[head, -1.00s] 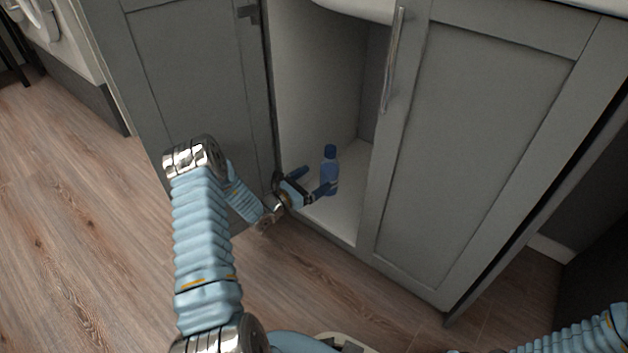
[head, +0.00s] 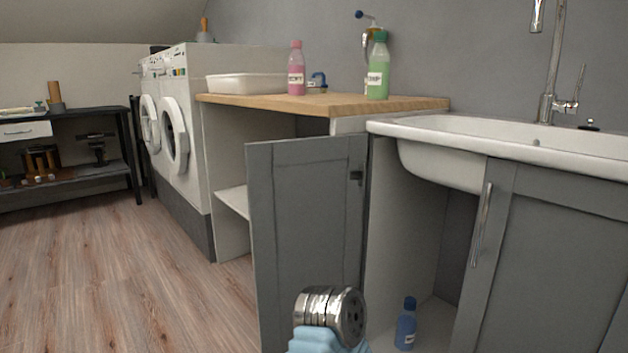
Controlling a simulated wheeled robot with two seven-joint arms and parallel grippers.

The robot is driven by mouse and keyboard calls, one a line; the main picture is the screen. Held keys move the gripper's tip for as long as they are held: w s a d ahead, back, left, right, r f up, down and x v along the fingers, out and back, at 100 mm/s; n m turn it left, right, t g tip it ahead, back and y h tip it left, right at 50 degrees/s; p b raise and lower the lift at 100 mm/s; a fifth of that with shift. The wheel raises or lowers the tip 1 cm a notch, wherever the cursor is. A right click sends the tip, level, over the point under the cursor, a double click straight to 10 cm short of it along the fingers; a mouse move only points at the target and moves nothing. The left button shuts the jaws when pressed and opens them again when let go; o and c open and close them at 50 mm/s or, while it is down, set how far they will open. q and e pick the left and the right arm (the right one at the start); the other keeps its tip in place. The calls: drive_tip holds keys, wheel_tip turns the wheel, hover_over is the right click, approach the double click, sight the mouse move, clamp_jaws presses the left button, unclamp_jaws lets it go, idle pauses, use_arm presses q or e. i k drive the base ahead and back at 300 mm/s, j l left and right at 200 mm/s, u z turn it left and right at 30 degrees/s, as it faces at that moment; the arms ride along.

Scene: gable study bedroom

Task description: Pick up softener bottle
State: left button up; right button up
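A blue bottle (head: 406,325) with a dark blue cap stands upright on the floor of the open cabinet under the sink. I cannot read its label. A pink bottle (head: 296,70) and a green bottle (head: 378,68), both with white labels, stand on the wooden counter (head: 420,103). Which of them is the softener bottle I cannot tell for sure. The joint of my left arm shows at the bottom middle, in front of the open door. Neither gripper is in view.
The open grey cabinet door (head: 308,230) stands left of the cabinet opening. The white sink (head: 480,140) overhangs it, and a closed door with a handle (head: 482,225) is at right. A white basin (head: 247,84) sits on the counter. Wooden floor (head: 110,270) is clear at left.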

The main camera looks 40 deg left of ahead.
sight(296, 61)
drive_tip(key=l+u, duration=0.3)
drive_tip(key=u, duration=0.2)
drive_tip(key=l+u, duration=0.45)
drive_tip(key=j+u, duration=0.1)
drive_tip(key=u, duration=0.75)
drive_tip(key=i+l, duration=0.05)
